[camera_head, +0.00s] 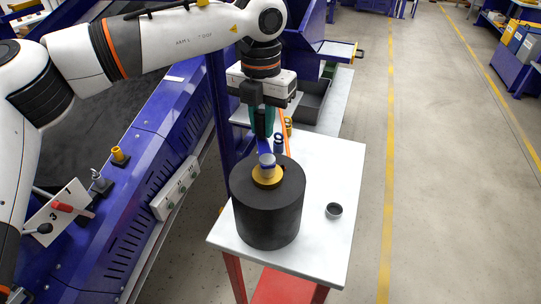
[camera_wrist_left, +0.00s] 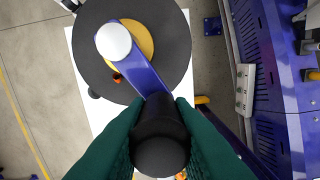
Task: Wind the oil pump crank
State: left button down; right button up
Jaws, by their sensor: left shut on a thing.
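The oil pump is a black drum (camera_head: 268,215) standing upright on a white-topped table (camera_head: 345,165). A yellow disc (camera_head: 267,182) and a pale round hub cap (camera_head: 267,160) sit on its top. In the left wrist view the blue crank arm (camera_wrist_left: 142,72) runs from the hub cap (camera_wrist_left: 113,41) to a black handle (camera_wrist_left: 160,150). My left gripper (camera_head: 265,125) is at the far side of the drum, above the table. Its teal fingers are shut on the black handle, one on each side. The handle is mostly hidden in the head view. My right gripper is out of view.
A small grey cup (camera_head: 334,210) stands on the table right of the drum. A blue machine with levers and a switch box (camera_head: 175,188) borders the left.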

pick_arm(q)
jog(key=shift+s+d+f, duration=0.2)
jog(key=shift+f, duration=0.1)
jog(key=shift+d, duration=1.05)
jog(key=shift+s+d, duration=0.15)
jog(key=shift+d, duration=0.3)
jog(key=shift+s+d+r, duration=0.1)
jog(key=shift+s+d, duration=0.05)
jog(key=shift+d, duration=0.3)
jog(key=shift+s, duration=0.1)
